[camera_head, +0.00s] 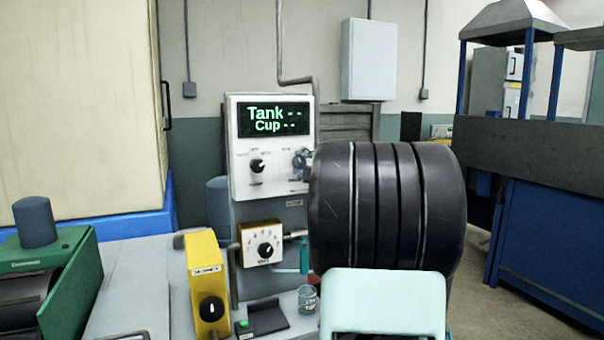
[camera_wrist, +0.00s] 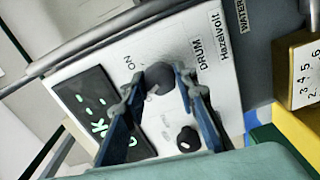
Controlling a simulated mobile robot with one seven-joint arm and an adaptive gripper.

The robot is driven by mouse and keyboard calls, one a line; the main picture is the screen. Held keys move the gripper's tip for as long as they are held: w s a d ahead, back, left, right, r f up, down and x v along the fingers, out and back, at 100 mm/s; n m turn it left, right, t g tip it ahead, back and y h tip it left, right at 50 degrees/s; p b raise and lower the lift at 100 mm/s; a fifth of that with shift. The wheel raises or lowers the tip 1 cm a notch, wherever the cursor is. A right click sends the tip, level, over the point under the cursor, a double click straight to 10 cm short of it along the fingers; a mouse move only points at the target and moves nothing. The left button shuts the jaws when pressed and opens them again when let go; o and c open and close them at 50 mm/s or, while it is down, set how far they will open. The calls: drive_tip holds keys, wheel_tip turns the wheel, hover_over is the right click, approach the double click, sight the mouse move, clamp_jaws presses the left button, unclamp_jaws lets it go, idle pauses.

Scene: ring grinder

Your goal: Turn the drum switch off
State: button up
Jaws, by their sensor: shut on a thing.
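The drum switch (camera_wrist: 158,77) is a dark round knob on the white control panel (camera_wrist: 225,85), beside the printed words DRUM and ON. In the wrist view my gripper (camera_wrist: 158,82) has its two blue fingers on either side of the knob, shut on it. The direction of the knob's pointer is not clear. In the head view my gripper (camera_head: 302,160) is at the right side of the panel (camera_head: 245,185), and its fingers mostly cover the switch there.
A second black knob (camera_head: 257,166) sits left on the panel, below the green-lettered display (camera_head: 273,118). Below are a cream dial box (camera_head: 262,244), a yellow switch box (camera_head: 206,275) and a small glass cup (camera_head: 307,298). My dark arm blocks the view to the right.

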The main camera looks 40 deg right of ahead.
drive_tip(key=shift+n+b, duration=0.95)
drive_tip(key=shift+n, duration=0.65)
drive_tip(key=o, duration=1.1)
drive_tip(key=shift+o, duration=0.2)
drive_tip(key=shift+s, duration=0.15)
drive_tip(key=v, duration=1.1)
drive_tip(key=shift+s, duration=0.35)
